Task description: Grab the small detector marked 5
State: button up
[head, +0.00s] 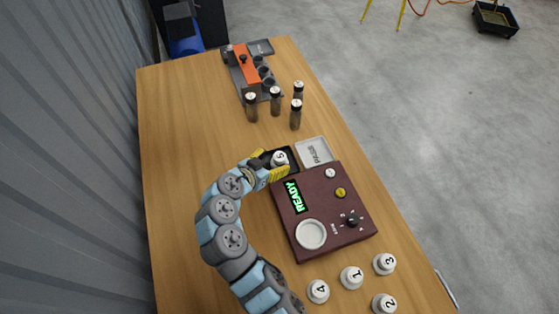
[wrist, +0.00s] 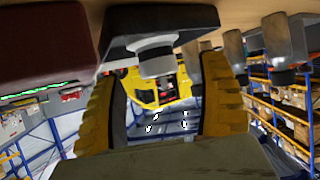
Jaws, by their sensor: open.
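The small white detector marked 5 (head: 280,158) sits in a shallow black tray (head: 293,153) beside the maroon tester. My gripper (head: 268,163) is open at the left side of the tray, with its yellow fingers reaching toward the detector. In the wrist view, which looks upside down, the detector (wrist: 157,62) shows between the two spread fingers of my gripper (wrist: 163,72), with the dark tray (wrist: 190,20) above it in the picture. I cannot tell whether either finger touches the detector.
The maroon tester (head: 335,190) shows READY; a pale labelled tray (head: 314,151) stands behind it. Detectors marked 4 (head: 318,291), 1 (head: 351,278), 3 (head: 384,263) and 2 (head: 384,303) stand in front. Several dark cylinders (head: 275,100) stand farther back. The table's left side is clear.

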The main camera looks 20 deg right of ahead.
aim_at(276, 161)
jog(key=shift+x, duration=1.9)
jog(key=shift+s, duration=0.15)
jog(key=c, duration=1.3)
